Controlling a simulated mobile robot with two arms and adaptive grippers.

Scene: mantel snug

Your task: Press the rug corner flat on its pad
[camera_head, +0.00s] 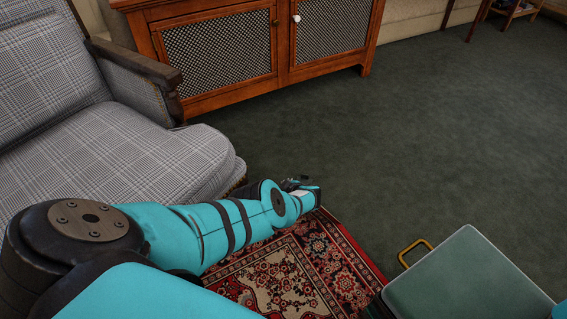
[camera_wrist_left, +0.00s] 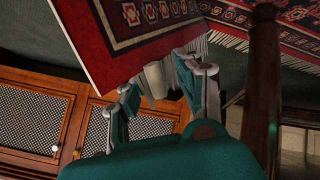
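The red patterned rug (camera_head: 300,265) lies on the dark green carpet, partly behind my left arm. In the left wrist view a red rug edge (camera_wrist_left: 85,40) with pale fringe spans the top, close beyond the fingers. My left gripper (camera_head: 300,188) is at the rug's far edge in the head view, small and partly hidden. In the left wrist view its fingers (camera_wrist_left: 158,80) are apart, with a small pale piece (camera_wrist_left: 154,78) showing between them. I cannot tell if they touch the rug. I cannot make out the pad for certain. My right gripper is not in view.
A checked armchair (camera_head: 150,150) stands at left, close to my left arm. A wooden cabinet (camera_head: 285,45) with lattice doors stands behind. A grey-green flat-topped object (camera_head: 470,285) with a brass handle (camera_head: 414,250) is at lower right. Carpet (camera_head: 430,140) is clear at right.

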